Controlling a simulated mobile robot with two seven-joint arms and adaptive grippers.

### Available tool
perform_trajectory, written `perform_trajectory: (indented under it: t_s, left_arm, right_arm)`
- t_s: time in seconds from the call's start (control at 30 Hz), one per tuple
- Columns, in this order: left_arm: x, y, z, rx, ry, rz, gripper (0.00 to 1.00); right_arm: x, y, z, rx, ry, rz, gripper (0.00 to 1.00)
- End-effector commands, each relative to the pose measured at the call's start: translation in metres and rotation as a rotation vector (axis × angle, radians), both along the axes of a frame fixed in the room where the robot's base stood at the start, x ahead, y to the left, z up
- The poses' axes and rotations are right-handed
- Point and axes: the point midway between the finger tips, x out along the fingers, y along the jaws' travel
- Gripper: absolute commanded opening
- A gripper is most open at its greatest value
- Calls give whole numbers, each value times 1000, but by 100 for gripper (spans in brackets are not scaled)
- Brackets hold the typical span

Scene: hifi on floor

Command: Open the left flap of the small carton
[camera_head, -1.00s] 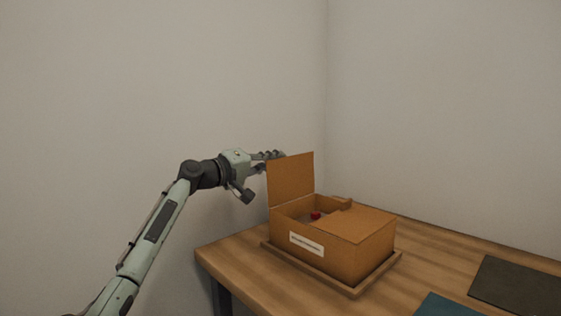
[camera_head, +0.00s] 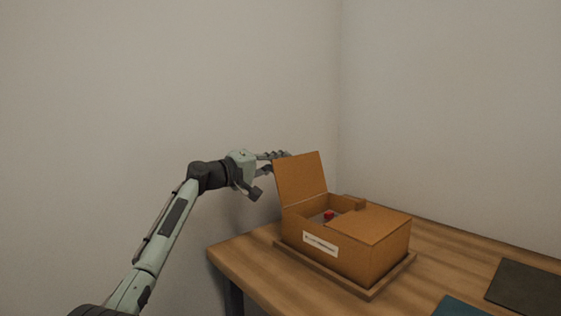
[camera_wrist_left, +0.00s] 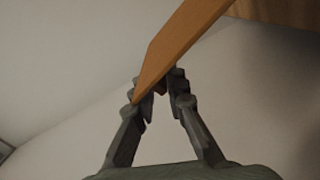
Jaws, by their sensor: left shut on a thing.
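The small carton (camera_head: 372,258) stands on a shallow brown tray (camera_head: 357,290) on the table, with a white label on its front. Its left flap (camera_head: 301,178) stands up, leaning a little to the left, and the left part of the carton is open. The right flap (camera_head: 374,223) lies flat and shut. My left gripper (camera_head: 272,162) is at the flap's upper left edge. In the left wrist view its fingers (camera_wrist_left: 160,88) are shut on the flap (camera_wrist_left: 178,42). The flap hides part of the fingers in the head view. My right gripper is not in view.
A small red object (camera_head: 329,215) shows inside the carton. A dark mat (camera_head: 527,289) and a teal mat (camera_head: 460,307) lie on the wooden table (camera_head: 250,259) at the right and front. Walls stand close behind the table and the arm.

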Motion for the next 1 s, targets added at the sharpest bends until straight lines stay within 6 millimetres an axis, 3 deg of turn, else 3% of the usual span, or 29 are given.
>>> perform_trajectory:
  t_s: [0.03,0.07,0.17,0.67,0.87,1.0]
  left_arm:
    - [-1,-1,-14,15,17,-5,0]
    - [-1,-1,-14,15,16,-5,15]
    - [-1,-1,-14,15,15,-6,28]
    - [-2,0,-8,8,9,-5,28]
    - [-16,20,-9,9,8,-2,28]
    - [-34,44,-9,10,8,-1,28]
  right_arm:
    - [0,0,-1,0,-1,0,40]
    - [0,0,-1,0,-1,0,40]
    - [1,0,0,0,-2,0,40]
    - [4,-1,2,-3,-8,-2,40]
    - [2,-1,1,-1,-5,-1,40]
    - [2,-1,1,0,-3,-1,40]
